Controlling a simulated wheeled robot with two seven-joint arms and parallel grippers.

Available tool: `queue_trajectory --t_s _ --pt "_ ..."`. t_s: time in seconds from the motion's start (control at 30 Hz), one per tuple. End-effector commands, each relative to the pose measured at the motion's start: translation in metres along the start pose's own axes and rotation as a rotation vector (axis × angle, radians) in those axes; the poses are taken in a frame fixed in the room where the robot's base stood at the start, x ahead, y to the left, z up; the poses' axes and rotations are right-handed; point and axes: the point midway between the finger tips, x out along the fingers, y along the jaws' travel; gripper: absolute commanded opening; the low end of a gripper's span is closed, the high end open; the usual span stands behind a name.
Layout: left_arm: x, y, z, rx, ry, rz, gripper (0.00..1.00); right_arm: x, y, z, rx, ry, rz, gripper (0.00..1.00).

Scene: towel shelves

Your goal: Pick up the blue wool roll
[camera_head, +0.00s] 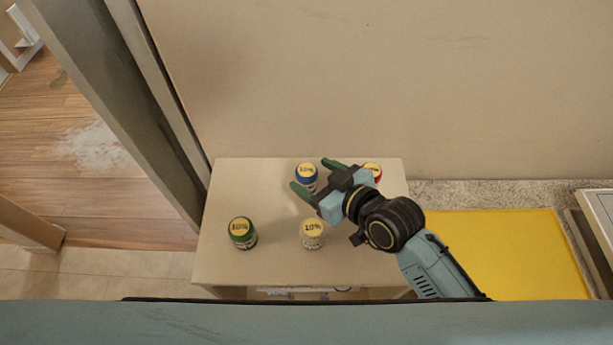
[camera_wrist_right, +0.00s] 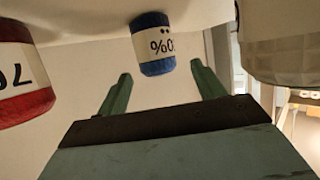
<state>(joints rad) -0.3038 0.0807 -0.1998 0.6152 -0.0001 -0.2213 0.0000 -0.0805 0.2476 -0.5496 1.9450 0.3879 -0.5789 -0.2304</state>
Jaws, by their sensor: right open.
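The blue wool roll (camera_head: 305,174) stands upright near the back of the small table, with a round yellow label on top. My right gripper (camera_head: 314,176) reaches in from the right with its green fingers open and pointing at the roll. In the right wrist view the blue roll (camera_wrist_right: 154,45), with its white band, lies just beyond the open fingertips (camera_wrist_right: 161,72), roughly centred between them. I see no contact there, and nothing is in the jaws. My left gripper is not in view.
A red roll (camera_head: 373,171) stands behind my right gripper, partly hidden. A white roll (camera_head: 312,234) and a green roll (camera_head: 243,233) stand nearer the front of the table (camera_head: 270,268). A wall rises behind. A yellow surface (camera_head: 500,250) lies to the right.

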Motion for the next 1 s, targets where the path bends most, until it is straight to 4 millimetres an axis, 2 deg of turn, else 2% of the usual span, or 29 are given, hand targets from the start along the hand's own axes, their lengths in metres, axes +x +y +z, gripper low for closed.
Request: queue_trajectory --t_s 0.13,0.33,0.43,0.67,1.0 --pt "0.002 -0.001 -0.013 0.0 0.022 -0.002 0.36 0.017 0.0 0.001 0.003 0.002 -0.001 0.68" --pt "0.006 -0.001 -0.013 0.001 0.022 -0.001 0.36 0.044 0.001 0.003 0.002 0.002 0.0 0.68" --pt "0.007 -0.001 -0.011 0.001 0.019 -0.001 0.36 0.051 0.001 0.003 0.001 0.001 0.0 0.68" --pt "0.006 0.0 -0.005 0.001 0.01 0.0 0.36 0.051 0.001 0.003 0.001 0.0 0.0 0.68" --pt "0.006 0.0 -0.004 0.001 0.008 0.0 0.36 0.051 0.001 0.003 0.001 0.0 0.0 0.25"
